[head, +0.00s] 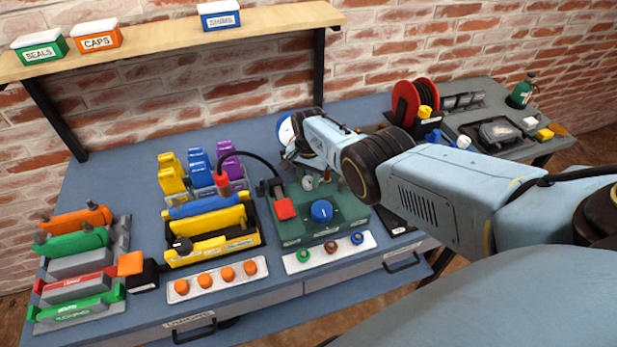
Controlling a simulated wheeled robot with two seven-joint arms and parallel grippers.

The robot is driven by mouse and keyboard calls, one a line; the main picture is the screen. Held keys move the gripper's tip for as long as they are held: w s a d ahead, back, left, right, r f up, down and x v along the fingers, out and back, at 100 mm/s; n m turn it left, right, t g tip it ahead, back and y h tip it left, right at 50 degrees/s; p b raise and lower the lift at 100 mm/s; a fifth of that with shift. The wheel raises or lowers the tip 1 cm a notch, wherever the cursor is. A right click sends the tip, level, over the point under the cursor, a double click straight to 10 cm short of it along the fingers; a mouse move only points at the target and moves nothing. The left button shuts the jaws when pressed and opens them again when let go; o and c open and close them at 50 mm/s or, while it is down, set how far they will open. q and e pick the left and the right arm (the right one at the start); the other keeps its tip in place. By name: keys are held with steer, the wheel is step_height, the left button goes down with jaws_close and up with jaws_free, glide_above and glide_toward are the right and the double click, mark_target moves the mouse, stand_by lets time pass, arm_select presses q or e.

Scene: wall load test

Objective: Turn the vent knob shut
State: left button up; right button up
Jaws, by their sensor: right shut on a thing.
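A green test box (340,222) stands on the blue bench. It has a large blue knob (321,211) on top and a red block (284,209) at its left. My right gripper (312,174) reaches down over the back of this box, its jaws shut on what looks like the small vent knob, mostly hidden by the jaws. A round white gauge (286,131) shows partly behind the gripper. The large blue knob is clear of the gripper. My left gripper is not in view.
A black hose (249,156) arches left of the gripper. Yellow and blue tools (206,218) fill a rack on the left. A strip with small coloured rings (330,252) lies in front of the box. A red reel (407,103) stands behind my right arm.

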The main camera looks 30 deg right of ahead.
mark_target(309, 179)
steer(key=o, duration=1)
steer(key=shift+r+p, duration=0.55)
steer(key=shift+r, duration=0.1)
step_height(309, 179, up, 6)
steer(key=p, duration=0.4)
steer(key=shift+f, duration=0.1)
step_height(309, 179, up, 6)
steer(key=shift+r+p, duration=0.2)
steer(key=shift+p, duration=0.75)
